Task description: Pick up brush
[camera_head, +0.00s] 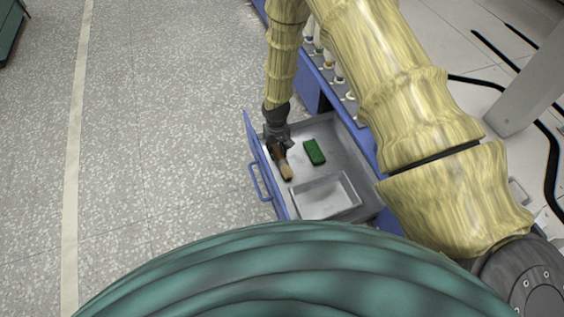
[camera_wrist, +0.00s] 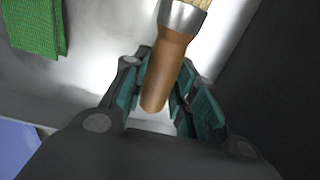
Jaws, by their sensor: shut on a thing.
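The brush (camera_head: 286,170) has a brown wooden handle, a metal band and pale bristles. It is inside the open drawer (camera_head: 327,134), near the drawer's left side. My gripper (camera_head: 276,146) reaches down into the drawer and is shut on the brush's handle. In the wrist view the brush handle (camera_wrist: 167,70) lies between the teal-padded fingers of my gripper (camera_wrist: 160,100), with the metal band and bristles pointing away at the top. Whether the brush still touches the drawer floor cannot be told.
A green sponge-like block (camera_head: 314,152) lies in the drawer right of the brush; it also shows in the wrist view (camera_wrist: 36,24). A grey rectangular tray (camera_head: 325,196) sits in the drawer's near part. Several bobbins (camera_head: 328,62) stand along the blue unit above. Open floor lies left.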

